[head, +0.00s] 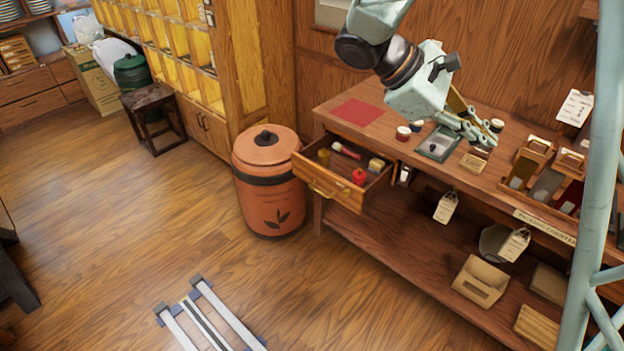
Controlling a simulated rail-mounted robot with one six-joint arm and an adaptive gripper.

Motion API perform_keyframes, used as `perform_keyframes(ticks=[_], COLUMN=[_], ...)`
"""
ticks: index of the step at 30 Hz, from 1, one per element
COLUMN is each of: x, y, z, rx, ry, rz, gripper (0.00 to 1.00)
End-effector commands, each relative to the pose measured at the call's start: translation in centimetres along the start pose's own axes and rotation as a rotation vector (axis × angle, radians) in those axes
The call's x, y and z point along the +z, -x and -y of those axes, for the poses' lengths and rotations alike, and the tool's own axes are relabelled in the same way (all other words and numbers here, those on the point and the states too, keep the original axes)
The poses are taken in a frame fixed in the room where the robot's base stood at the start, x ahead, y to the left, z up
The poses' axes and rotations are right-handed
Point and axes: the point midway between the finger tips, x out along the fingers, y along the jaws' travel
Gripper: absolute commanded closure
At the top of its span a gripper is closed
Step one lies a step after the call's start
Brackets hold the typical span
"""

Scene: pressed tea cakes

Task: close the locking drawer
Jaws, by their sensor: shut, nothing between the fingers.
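The wooden drawer (333,191) under the left end of the workbench is pulled out. Its front carries a brass-coloured handle (327,190). Small items lie in it, among them a red piece (359,177), a yellow piece (376,165) and a red-and-white stick-like thing (346,151). My gripper (484,143) is above the bench top, to the right of the drawer and apart from it. Its fingers are together with nothing seen between them. I cannot make out a lock on the drawer.
A terracotta bin (270,205) with a lid stands just left of the drawer. A red mat (357,112), small jars (403,133), a metal tray (438,143) and wooden boxes (570,165) are on the bench (325,112). Floor in front of the drawer is clear.

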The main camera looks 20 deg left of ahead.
Motion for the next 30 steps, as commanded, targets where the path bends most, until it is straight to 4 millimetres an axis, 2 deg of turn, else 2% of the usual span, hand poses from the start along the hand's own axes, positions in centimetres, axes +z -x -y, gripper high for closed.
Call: perform_keyframes(ticks=[1, 15, 30], x=[-1.2, -11.0, -22.1], y=[0.4, 3.2, 6.7], z=[-0.3, -2.4, -2.4], rx=[0.016, 0.164, 0.332], ry=[0.018, 0.169, 0.319], rz=[0.005, 0.057, 0.109], gripper=[1.0, 1.0, 1.0])
